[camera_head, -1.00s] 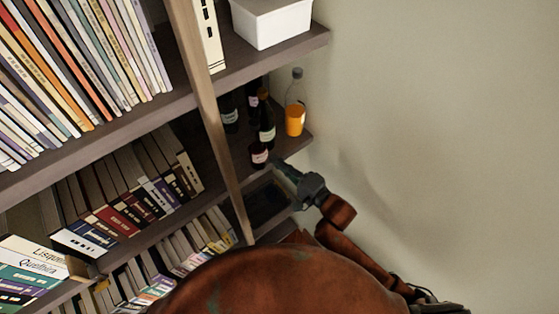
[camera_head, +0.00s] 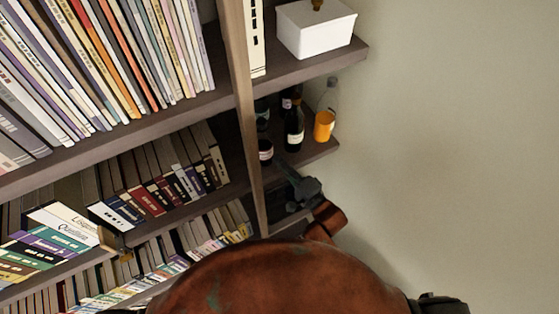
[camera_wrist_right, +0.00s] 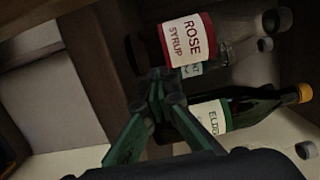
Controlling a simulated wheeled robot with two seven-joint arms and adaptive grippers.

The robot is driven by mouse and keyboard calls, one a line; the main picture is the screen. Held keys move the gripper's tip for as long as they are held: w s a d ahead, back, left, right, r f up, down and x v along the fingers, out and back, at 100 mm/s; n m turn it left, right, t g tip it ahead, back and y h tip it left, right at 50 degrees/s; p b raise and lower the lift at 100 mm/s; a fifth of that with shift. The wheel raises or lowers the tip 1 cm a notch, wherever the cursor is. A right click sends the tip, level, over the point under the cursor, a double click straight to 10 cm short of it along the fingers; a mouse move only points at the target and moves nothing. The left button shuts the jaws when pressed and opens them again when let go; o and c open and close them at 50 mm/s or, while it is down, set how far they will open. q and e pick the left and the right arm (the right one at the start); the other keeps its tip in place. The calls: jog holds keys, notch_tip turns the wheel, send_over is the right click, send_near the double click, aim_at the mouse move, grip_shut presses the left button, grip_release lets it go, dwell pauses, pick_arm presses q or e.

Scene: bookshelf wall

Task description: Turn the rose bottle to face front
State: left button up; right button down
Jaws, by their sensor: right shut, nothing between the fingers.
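The rose bottle (camera_wrist_right: 220,38) lies sideways in the right wrist view, with a grey cap at the right. Its white and red "ROSE SYRUP" label (camera_wrist_right: 187,40) faces that camera. My right gripper (camera_wrist_right: 160,82) is shut and empty, with its fingertips close to the label's lower edge in that picture; I cannot tell whether they touch the bottle. In the head view my right gripper (camera_head: 284,166) is at the front of the bottle shelf. Several dark bottles stand there, and I cannot tell which is the rose one. My left gripper is not in view.
A green-labelled bottle (camera_wrist_right: 245,108) with a yellow cap is close to the gripper. An orange-filled clear bottle (camera_head: 323,125) stands near the shelf's right end. A wooden upright (camera_head: 245,110) stands left of the bottles. A white box (camera_head: 315,35) sits on the shelf above.

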jog(key=shift+d, duration=0.3)
jog(key=d+p, duration=0.1)
jog(key=d, duration=0.1)
jog(key=s+d, duration=0.1)
jog(key=d, duration=0.1)
jog(key=shift+s+p, duration=0.2)
jog(key=shift+p, duration=0.2)
pick_arm(q)
jog(key=shift+b, duration=0.85)
pick_arm(e)
jog(key=v, duration=0.9)
